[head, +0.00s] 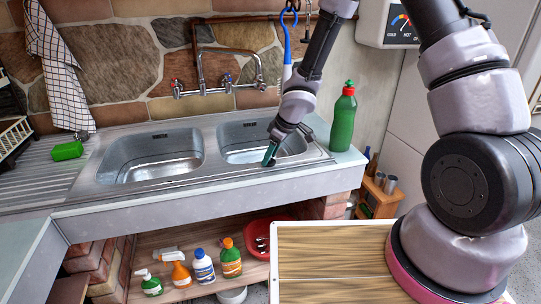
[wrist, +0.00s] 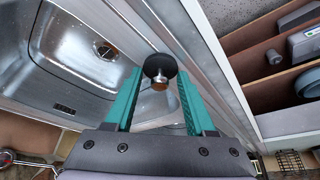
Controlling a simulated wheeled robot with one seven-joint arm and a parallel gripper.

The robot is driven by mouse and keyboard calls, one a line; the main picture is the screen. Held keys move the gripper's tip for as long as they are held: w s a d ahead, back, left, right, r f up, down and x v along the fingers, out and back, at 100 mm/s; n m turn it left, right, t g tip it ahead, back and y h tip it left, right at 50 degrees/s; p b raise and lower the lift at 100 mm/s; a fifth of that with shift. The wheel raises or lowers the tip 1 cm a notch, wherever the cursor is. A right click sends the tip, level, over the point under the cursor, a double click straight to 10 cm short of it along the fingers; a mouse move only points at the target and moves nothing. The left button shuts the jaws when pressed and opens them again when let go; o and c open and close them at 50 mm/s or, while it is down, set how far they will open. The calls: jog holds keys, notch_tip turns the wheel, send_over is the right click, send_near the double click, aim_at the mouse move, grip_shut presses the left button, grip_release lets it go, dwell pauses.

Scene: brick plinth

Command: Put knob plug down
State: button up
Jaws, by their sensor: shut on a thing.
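The knob plug (wrist: 160,67) is a dark round disc with a copper-brown knob, held between the green fingertips of my gripper (wrist: 158,82) in the wrist view. In the head view my gripper (head: 271,154) points down at the front edge of the right sink basin. The plug (head: 268,163) is only a small dark shape below the fingers there. I cannot tell whether it touches the steel.
The steel double sink (head: 110,185) fills the counter, with a wall tap (head: 205,92) behind. A green bottle (head: 343,118) stands to the right and a green sponge (head: 66,151) lies on the left drainer. Several cleaning bottles (head: 203,267) stand on the shelf below.

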jog(key=shift+f, duration=0.15)
jog(key=o, duration=1.3)
jog(key=shift+o, duration=0.2)
jog(key=v, duration=1.2)
